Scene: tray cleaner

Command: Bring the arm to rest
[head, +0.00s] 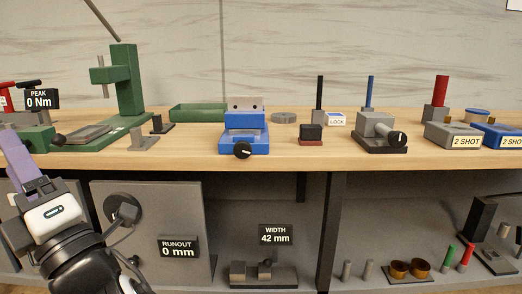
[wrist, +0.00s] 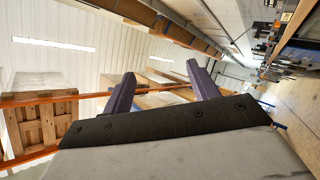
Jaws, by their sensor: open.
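My gripper (wrist: 162,84) shows in the wrist view with its two purple fingers spread apart and nothing between them. In the head view my gripper (head: 20,158) is at the far left, in front of the bench edge, with a purple finger pointing up and to the left. My wrist and arm rise from the bottom left corner. The gripper appears apart from the things on the bench, though its depth is hard to judge. The wrist view looks out into the hall, away from the bench items.
The wooden bench (head: 275,162) carries a green press (head: 126,85), a green tray (head: 197,113), a blue vise (head: 245,135) and a grey block with a black knob (head: 378,130). Below, a grey panel (head: 160,215) stands close to my arm. Wooden pallets (wrist: 38,125) stand on a rack in the wrist view.

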